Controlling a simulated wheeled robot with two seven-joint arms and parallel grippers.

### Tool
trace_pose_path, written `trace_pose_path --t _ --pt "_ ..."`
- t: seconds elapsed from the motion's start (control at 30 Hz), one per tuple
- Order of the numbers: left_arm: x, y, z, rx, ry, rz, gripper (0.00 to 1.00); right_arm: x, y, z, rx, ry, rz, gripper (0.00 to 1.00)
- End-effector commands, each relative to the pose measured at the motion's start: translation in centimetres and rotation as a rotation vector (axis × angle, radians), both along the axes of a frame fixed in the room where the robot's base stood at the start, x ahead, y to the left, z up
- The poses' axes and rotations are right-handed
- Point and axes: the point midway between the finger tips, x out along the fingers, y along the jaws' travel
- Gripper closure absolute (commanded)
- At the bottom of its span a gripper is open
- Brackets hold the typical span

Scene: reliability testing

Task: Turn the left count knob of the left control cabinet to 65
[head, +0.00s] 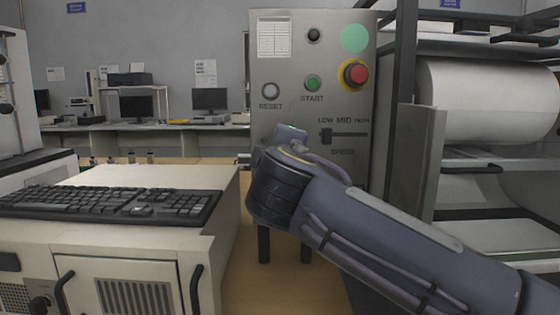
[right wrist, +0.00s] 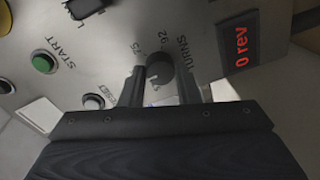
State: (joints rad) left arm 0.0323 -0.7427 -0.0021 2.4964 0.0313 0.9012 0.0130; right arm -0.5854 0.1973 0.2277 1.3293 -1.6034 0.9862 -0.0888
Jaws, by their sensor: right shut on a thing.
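The grey control cabinet (head: 325,60) stands upright ahead of me in the head view. A dark round knob (right wrist: 159,68) shows on its panel in the right wrist view, near the marks 75 and 92 and the word TURNS. My right gripper (right wrist: 160,84) is shut on this knob, one finger on each side. A display (right wrist: 240,50) beside it reads "0 rev" in red. In the head view my right arm hides the knob and the fingertips. The knob's exact setting cannot be read. My left gripper is in neither view.
The panel also carries a green START button (head: 312,83), a RESET button (head: 271,91), a red emergency button (head: 356,74) and a speed slider (head: 326,135). A keyboard (head: 110,203) lies on a pale cabinet at left. A rack with a large white roll (head: 485,100) stands at right.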

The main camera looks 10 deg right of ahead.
Motion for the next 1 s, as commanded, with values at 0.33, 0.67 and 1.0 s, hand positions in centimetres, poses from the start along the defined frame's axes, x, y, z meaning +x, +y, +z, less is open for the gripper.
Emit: trace_pose_path --t 0.33,0.67,1.0 --pt "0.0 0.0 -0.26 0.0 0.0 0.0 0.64 0.02 -0.02 -0.14 0.027 -0.002 -0.001 0.94" --pt "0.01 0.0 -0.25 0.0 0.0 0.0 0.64 0.03 -0.01 -0.14 0.026 -0.001 -0.001 0.56" --pt "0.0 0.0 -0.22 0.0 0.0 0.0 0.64 -0.08 0.02 -0.02 0.025 -0.004 0.0 0.49"
